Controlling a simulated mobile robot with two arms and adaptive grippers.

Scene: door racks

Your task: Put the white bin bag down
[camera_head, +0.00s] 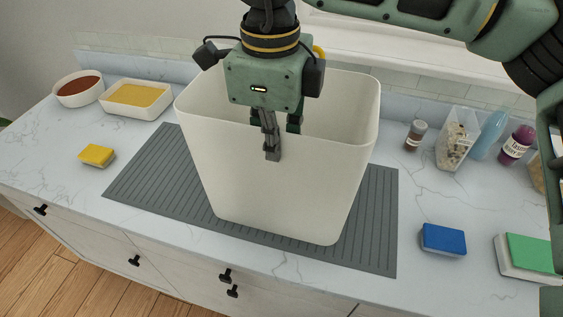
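No separate bag shows; the white thing here is a large, open-topped, tapered white bin (270,195). It stands upright over a grey ribbed mat (375,235) on the counter. I see no clear gap under its base. My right gripper (280,140) points down at the near rim of the bin. One finger is outside the near wall and the other is inside, partly hidden by the rim, so it is shut on that wall. The bin's floor is hidden. My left gripper is not in view.
To the left are a yellow sponge (97,155), a tray of yellow food (137,97) and a reddish-brown bowl (79,88). To the right are a blue sponge (443,240), a green sponge (530,254), a spice jar (415,135) and a clear container (456,138).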

